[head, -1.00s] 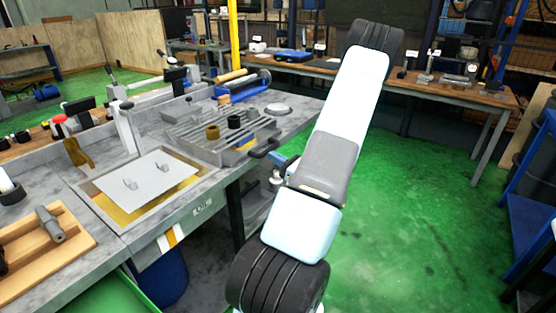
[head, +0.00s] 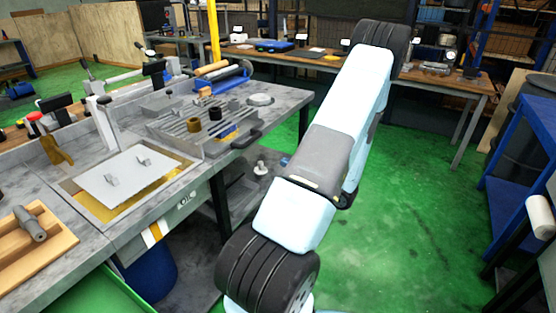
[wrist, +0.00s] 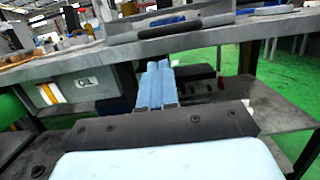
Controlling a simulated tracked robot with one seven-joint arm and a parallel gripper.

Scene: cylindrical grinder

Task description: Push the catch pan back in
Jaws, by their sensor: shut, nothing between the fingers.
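A slatted grey metal tray with a black handle, which looks like the catch pan (head: 160,137), sits on the bench top. Its handle (head: 247,139) reaches to the bench's right edge. I cannot tell how far the pan is pulled out. My gripper is mostly hidden behind my arm in the head view. In the wrist view my gripper (wrist: 156,86) shows as two blue fingers pressed together, empty, pointing toward the bench side below its top edge. No contact with the pan shows.
The grey bench (head: 105,228) carries a pale plate (head: 127,176) over an oil well, with an "OIL" label on its front. A brown ring (head: 193,125) and a black ring (head: 215,114) sit on the tray. A lower shelf (wrist: 265,110) lies under the bench.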

